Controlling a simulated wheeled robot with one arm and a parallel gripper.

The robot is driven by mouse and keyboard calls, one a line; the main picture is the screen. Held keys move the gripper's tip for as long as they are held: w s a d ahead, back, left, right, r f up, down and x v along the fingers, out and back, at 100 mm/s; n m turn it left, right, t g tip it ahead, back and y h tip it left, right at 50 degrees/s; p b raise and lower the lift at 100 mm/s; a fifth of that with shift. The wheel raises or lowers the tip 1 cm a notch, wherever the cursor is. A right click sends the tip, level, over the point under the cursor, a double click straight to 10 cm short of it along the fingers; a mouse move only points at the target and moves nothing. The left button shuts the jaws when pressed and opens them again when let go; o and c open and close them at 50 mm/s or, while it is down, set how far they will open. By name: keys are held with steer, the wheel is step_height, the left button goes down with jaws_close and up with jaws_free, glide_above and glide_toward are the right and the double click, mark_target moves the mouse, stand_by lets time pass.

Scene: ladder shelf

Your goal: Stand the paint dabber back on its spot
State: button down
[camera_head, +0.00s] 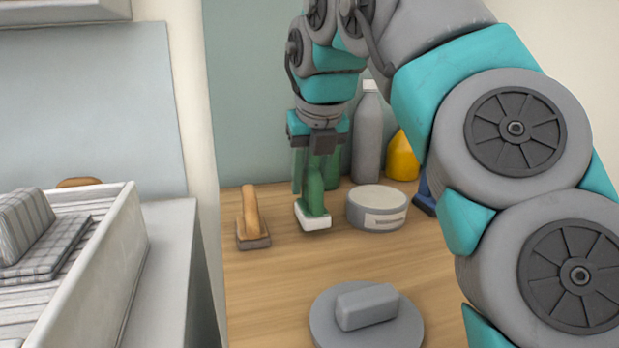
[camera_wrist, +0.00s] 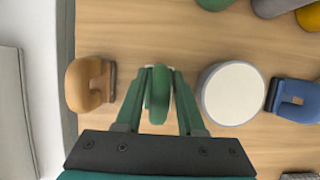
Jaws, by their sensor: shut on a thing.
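The paint dabber (camera_head: 315,192), a green handle on a white pad, is upright between the fingers of my gripper (camera_head: 314,172). My gripper points down and is shut on the handle. In the wrist view the green dabber handle (camera_wrist: 158,95) lies between the two green fingers of my gripper (camera_wrist: 158,75). The white pad is at or just above the wooden board; I cannot tell whether it touches. It is between a wooden-handled tool and a grey round tin. No marked spot is visible beneath it.
The wooden-handled tool (camera_head: 251,215) is close on the left and the grey tin (camera_head: 377,207) close on the right. A grey bottle (camera_head: 367,135), a yellow bottle (camera_head: 403,158) and a blue-handled tool (camera_wrist: 293,97) are farther right. A grey disc (camera_head: 398,331) bears a block in front.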

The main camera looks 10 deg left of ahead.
steer(key=shift+f+b, duration=0.6)
steer(key=shift+f, duration=0.2)
steer(key=shift+c, duration=2.2)
jaws_free()
steer(key=shift+r, duration=0.1)
steer(key=shift+p+v, duration=2.55)
steer(key=shift+v, duration=1.4)
